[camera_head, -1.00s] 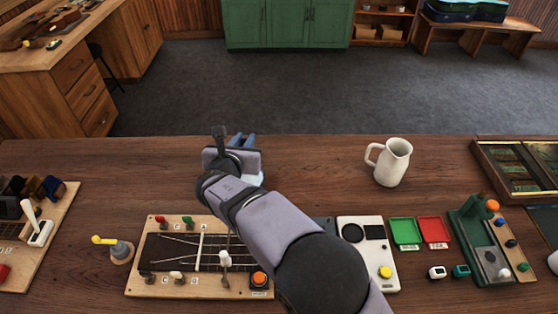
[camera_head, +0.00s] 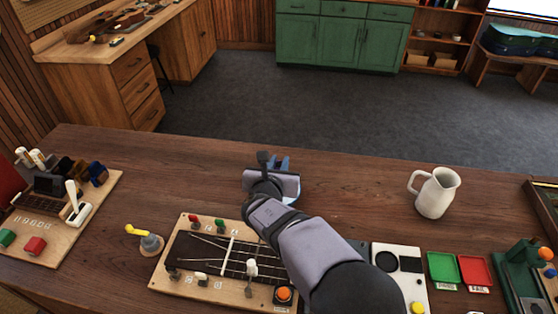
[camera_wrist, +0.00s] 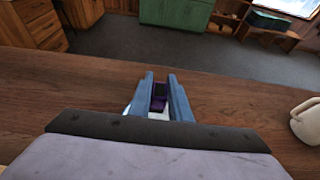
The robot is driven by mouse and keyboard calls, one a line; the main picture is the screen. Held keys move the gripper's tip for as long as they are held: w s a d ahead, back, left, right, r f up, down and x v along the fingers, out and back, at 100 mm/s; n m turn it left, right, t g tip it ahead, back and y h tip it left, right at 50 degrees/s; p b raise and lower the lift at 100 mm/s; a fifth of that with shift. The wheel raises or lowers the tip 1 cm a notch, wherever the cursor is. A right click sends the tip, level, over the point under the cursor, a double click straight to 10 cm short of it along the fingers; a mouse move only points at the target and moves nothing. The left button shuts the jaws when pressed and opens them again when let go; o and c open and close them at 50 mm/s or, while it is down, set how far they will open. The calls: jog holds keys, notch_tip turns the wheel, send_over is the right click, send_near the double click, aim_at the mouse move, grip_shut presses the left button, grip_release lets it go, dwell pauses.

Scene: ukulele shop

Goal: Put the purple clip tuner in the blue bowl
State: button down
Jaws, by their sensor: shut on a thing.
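The purple clip tuner (camera_wrist: 158,103) is between the two blue fingers of my gripper (camera_wrist: 160,76) in the wrist view, and the fingers are shut on it. In the head view my gripper (camera_head: 281,162) is over the far middle part of the table, and my own arm hides the tuner. A pale blue-white edge, likely the blue bowl (camera_head: 292,200), shows just under my gripper. Most of it is hidden by my gripper and arm. I cannot tell whether the tuner touches it.
A white jug (camera_head: 436,194) stands to the right. A fretboard panel (camera_head: 218,262) with knobs lies in front, beside a yellow-topped stand (camera_head: 148,241). Green (camera_head: 442,267) and red (camera_head: 476,271) trays lie front right.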

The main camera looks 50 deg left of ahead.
jog(key=shift+f+b, duration=2.25)
jog(key=shift+f, duration=1.75)
jog(key=c, duration=1.6)
grip_release()
jog(key=shift+o, duration=0.2)
jog(key=shift+r, duration=0.15)
notch_tip(320, 180, up, 7)
jog(key=p, duration=0.4)
